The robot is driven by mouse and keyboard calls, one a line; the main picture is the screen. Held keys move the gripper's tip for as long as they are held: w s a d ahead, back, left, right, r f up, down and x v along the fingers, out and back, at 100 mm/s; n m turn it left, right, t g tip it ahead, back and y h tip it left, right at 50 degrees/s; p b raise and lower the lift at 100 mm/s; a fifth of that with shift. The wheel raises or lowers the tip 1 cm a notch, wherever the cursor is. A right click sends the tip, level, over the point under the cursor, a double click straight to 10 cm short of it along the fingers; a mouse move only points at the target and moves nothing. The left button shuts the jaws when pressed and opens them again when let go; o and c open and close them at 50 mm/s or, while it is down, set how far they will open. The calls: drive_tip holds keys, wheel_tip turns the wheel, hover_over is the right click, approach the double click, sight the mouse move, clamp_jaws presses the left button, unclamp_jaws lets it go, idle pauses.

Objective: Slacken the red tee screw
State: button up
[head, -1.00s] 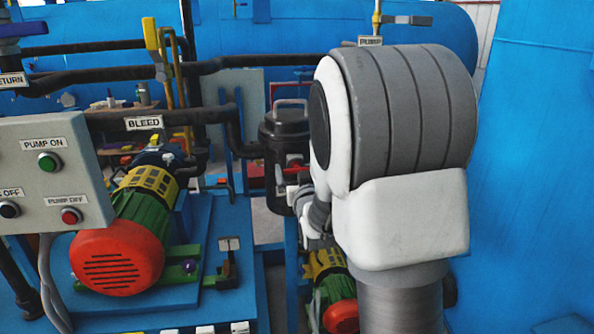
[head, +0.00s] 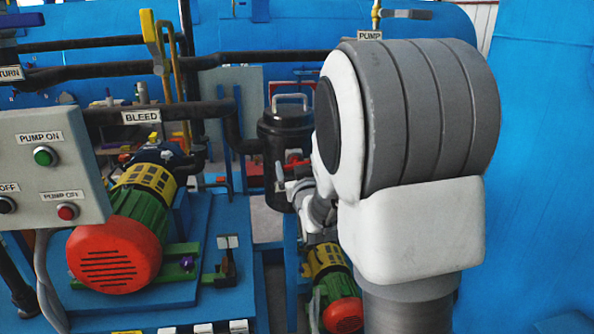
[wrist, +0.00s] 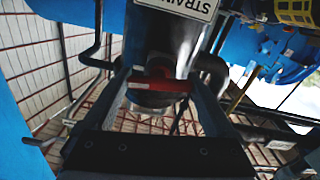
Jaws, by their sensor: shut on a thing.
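The red tee screw (wrist: 158,83) is a short red bar in front of a dark cylindrical strainer body (wrist: 160,35) in the wrist view. My gripper (wrist: 160,86) has one finger on each side of the bar and is shut on it. In the head view the black strainer canister (head: 284,135) stands upright with a grey handle on top. A bit of red (head: 294,162) shows at its side, partly hidden by my arm and gripper.
A green and red pump motor (head: 115,255) and a grey control box (head: 45,170) are at the left. Dark pipes (head: 120,63) cross behind. A large blue tank wall (head: 545,190) stands close at the right of my arm.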

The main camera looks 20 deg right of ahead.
drive_tip(key=n+b, duration=0.2)
drive_tip(key=n, duration=0.1)
drive_tip(key=n+b, duration=0.3)
drive_tip(key=shift+a+f, duration=0.1)
drive_tip(key=shift+f, duration=0.1)
drive_tip(key=n+b, duration=0.2)
drive_tip(key=n, duration=0.1)
drive_tip(key=shift+n+b, duration=0.3)
drive_tip(key=shift+n, duration=0.1)
drive_tip(key=n+b, duration=0.1)
drive_tip(key=n, duration=0.2)
drive_tip(key=shift+n+b, duration=0.35)
drive_tip(key=shift+n, duration=0.05)
drive_tip(key=n+b, duration=0.1)
drive_tip(key=n, duration=0.2)
drive_tip(key=shift+n, duration=0.3)
drive_tip(key=n+b, duration=0.1)
drive_tip(key=n, duration=0.2)
drive_tip(key=shift+n, duration=0.3)
drive_tip(key=n+b, duration=0.1)
drive_tip(key=n, duration=0.2)
drive_tip(key=shift+n, duration=0.3)
drive_tip(key=shift+n+b, duration=0.3)
drive_tip(key=shift+n, duration=1.5)
